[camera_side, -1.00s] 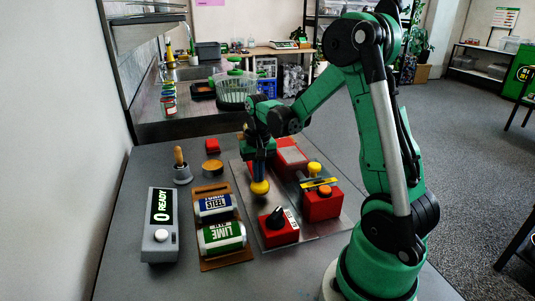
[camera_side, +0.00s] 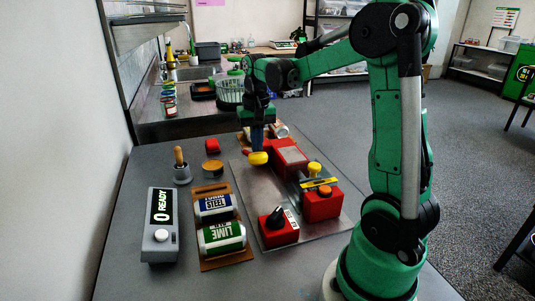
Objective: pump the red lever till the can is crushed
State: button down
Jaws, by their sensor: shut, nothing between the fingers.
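A red machine (camera_side: 291,156) with a grey top panel stands on a metal plate (camera_side: 262,190). A yellow knob (camera_side: 258,158) shows at its left side, right under my gripper (camera_side: 257,146). My gripper is shut, points down and holds nothing; its blue fingers touch or nearly touch the knob. The lever's red arm is mostly hidden behind my gripper. A pale cylinder (camera_side: 280,130) shows partly behind my gripper; I cannot tell if it is a can. A blue-labelled can (camera_side: 215,205) and a green-labelled can (camera_side: 221,237) lie in a brown rack (camera_side: 228,260).
A grey box (camera_side: 161,242) displays "0 READY". A red block with a black knob (camera_side: 279,228) and a red block with an orange button (camera_side: 321,202) stand on the plate.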

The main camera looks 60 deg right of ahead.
aim_at(258, 154)
jog(key=shift+f, duration=0.1)
jog(key=shift+s+a+f, duration=0.15)
jog(key=shift+f, duration=0.6)
jog(key=shift+s+a+f, duration=0.1)
jog(key=shift+f, duration=0.65)
jog(key=shift+f, duration=0.55)
jog(key=shift+w+d+r, duration=0.15)
jog(key=shift+r, duration=0.9)
jog(key=shift+w+d+r, duration=0.15)
jog(key=shift+r, duration=0.9)
